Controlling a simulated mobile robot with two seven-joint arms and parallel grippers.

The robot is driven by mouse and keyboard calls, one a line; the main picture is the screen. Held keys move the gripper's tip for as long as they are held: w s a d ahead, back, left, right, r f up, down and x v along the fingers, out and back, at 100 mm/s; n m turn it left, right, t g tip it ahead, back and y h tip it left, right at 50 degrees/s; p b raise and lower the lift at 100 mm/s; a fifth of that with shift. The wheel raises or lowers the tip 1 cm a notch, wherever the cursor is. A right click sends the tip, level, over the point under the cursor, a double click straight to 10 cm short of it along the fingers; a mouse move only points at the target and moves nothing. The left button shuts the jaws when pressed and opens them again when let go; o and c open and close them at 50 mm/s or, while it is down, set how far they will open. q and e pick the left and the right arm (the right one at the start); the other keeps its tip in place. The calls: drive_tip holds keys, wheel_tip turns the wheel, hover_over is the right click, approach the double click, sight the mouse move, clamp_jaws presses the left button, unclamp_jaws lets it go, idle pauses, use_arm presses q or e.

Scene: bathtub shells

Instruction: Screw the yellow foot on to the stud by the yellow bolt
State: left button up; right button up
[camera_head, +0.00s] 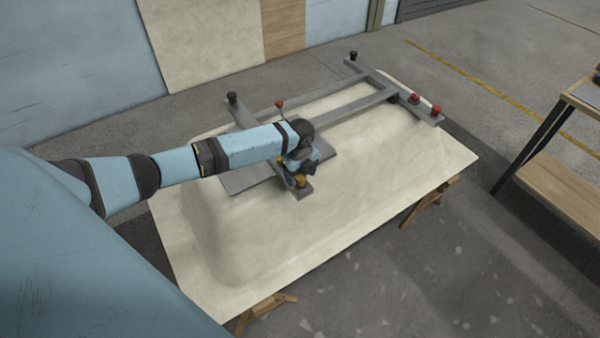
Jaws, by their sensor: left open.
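The upturned bathtub shell (400,160) is cream and carries a grey metal frame (340,108). My left arm reaches in from the left over the shell. My left gripper (297,179) points down at the near end of a frame bar and is open. A small yellow part (300,181) shows right at the gripper, at that bar end. I cannot tell whether it is the yellow foot or the yellow bolt, nor whether the fingers touch it. The stud is hidden or too small to make out. My right gripper is not in view.
Black feet stand at the frame's far corner (353,55) and left corner (232,97). Red parts (415,98) sit at its right end, and a red-topped piece (280,103) stands near my arm. Wooden trestles (428,203) hold the shell. A shelf unit (560,180) stands right.

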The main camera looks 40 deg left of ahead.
use_arm(q)
drive_tip(key=shift+p, duration=0.3)
idle(0.5)
drive_tip(key=c, duration=1)
drive_tip(key=shift+o, duration=0.2)
drive_tip(key=m, duration=0.6)
drive_tip(key=shift+m+b, duration=0.3)
drive_tip(key=shift+b, duration=0.1)
drive_tip(key=m+b, duration=0.1)
drive_tip(key=m, duration=0.3)
drive_tip(key=shift+m, duration=1.4)
drive_tip(key=o, duration=1)
drive_tip(key=shift+c, duration=0.8)
